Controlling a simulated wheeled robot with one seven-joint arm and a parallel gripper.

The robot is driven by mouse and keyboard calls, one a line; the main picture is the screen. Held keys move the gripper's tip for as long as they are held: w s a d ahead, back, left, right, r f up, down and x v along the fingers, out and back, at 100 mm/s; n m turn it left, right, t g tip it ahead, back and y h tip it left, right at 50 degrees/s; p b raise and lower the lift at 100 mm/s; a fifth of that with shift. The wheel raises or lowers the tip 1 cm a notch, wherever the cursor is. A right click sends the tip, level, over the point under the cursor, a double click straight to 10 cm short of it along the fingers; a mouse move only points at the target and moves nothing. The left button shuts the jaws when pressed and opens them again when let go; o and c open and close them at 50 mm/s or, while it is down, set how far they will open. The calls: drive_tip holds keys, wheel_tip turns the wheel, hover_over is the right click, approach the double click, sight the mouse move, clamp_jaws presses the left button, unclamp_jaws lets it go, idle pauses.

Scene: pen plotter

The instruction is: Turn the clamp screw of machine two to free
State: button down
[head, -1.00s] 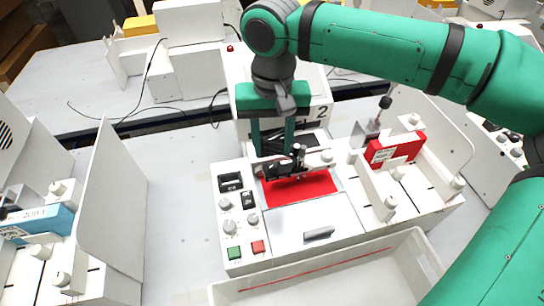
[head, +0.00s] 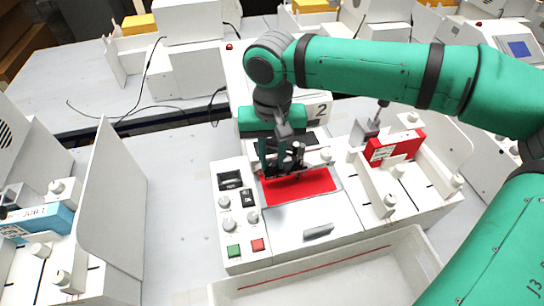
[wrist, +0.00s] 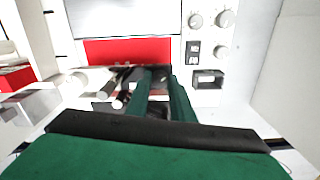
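Machine two (head: 288,241) is the white plotter in the middle of the head view, marked with a 2. Its dark pen carriage (head: 297,157) stands at the back edge of the red sheet (head: 300,187). My gripper (head: 273,167) points down at the carriage's left side, its fingertips low beside it. In the wrist view, the two green fingers (wrist: 161,80) have a narrow gap between them, next to the carriage's dark and pale cylinders (wrist: 122,95). The clamp screw cannot be made out clearly; the fingers and carriage may hide it. Whether the fingertips touch anything is unclear.
A front panel with knobs and green and red buttons (head: 258,245) lies left of the sheet. A red box (head: 394,148) sits in the right-hand rack. An empty white tray (head: 330,284) stands in front. Another machine with a blue box (head: 50,222) is at left.

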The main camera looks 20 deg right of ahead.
drive_tip(key=shift+n, duration=0.3)
drive_tip(key=n, duration=0.4)
drive_tip(key=shift+n, duration=0.3)
drive_tip(key=n, duration=0.4)
drive_tip(key=shift+n, duration=0.3)
drive_tip(key=n, duration=0.5)
drive_tip(key=shift+n, duration=2.5)
drive_tip(key=c, duration=1.5)
unclamp_jaws()
drive_tip(key=shift+c, duration=0.2)
drive_tip(key=shift+r, duration=0.1)
